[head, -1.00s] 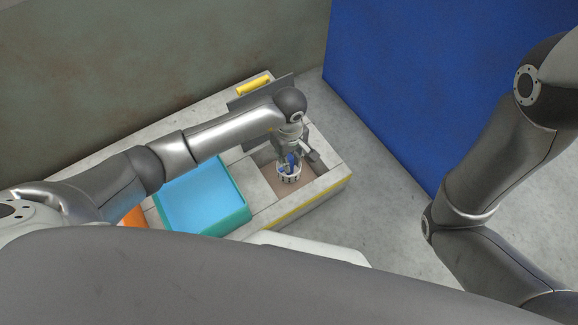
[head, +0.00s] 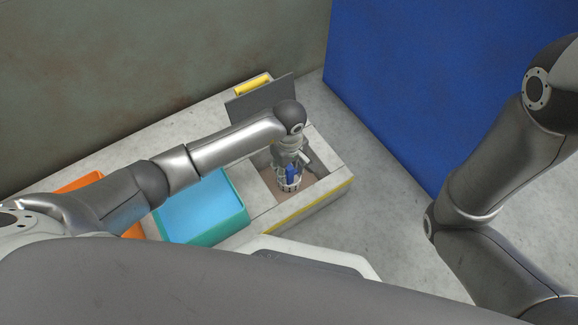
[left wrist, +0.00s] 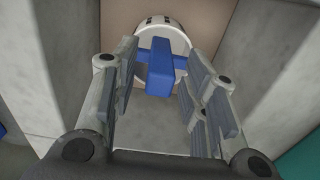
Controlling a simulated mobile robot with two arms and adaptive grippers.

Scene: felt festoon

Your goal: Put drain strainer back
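The drain strainer (head: 288,182) is a white slotted basket with a blue cross-shaped handle. It is in the recessed basin (head: 325,187) at the right end of the grey counter. In the left wrist view the strainer (left wrist: 160,58) is just past my fingertips. My left gripper (head: 291,165) is above the strainer, pointing down into the basin. In the left wrist view the gripper (left wrist: 161,60) is open, its fingers on either side of the blue handle with gaps to its middle block. The drain opening is not visible. My right arm shows at the right; its gripper is out of view.
A teal-rimmed blue tray (head: 241,214) is left of the basin. An orange object (head: 80,183) is partly hidden behind my left arm. A dark upright panel (head: 262,100) and a yellow block (head: 253,85) are behind the basin. Basin walls stand close around the gripper.

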